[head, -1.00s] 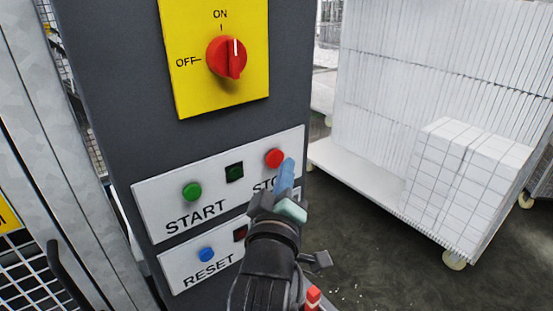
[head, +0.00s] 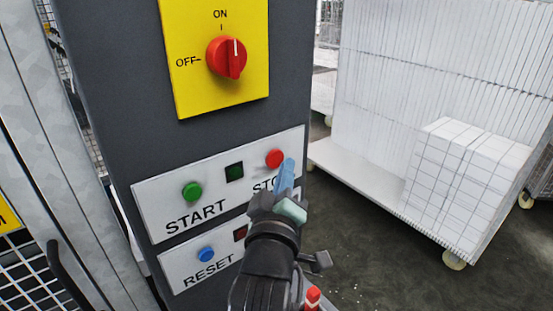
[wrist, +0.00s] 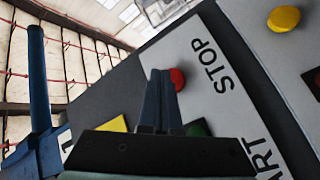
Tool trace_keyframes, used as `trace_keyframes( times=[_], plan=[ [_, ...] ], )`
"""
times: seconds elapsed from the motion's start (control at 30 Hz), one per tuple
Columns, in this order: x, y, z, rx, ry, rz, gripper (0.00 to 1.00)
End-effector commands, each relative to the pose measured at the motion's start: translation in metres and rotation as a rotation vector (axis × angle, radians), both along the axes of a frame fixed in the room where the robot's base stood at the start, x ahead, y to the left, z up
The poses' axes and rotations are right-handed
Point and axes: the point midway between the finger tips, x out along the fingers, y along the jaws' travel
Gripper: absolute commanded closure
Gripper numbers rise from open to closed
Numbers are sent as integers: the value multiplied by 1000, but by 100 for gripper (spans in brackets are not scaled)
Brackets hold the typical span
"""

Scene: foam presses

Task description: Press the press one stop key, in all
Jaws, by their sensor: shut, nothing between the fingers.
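The red stop key (head: 275,158) is a round button on the white upper panel (head: 150,212), above the partly covered word STOP. My gripper (head: 287,168) is shut and empty, its blue fingers just below and to the right of the stop key. In the wrist view the shut fingertips (wrist: 160,75) point at the panel and overlap the left edge of the red key (wrist: 178,80). I cannot tell whether they touch it. The key's right side is uncovered there.
The green start button (head: 192,191) and a dark green square (head: 234,172) sit left of the stop key. A blue reset button (head: 206,254) is below. A red rotary switch (head: 227,58) on a yellow plate is above. A white cart (head: 380,195) stands right.

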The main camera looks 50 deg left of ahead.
Motion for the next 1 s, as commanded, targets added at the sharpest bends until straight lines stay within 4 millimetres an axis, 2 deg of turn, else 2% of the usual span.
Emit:
trace_keyframes(
  times=[0.4, 1.0],
  plan=[
    [0, 9, 0, -1, 1, 1, 100],
    [1, 12, 0, 0, -1, 1, 100]
  ],
)
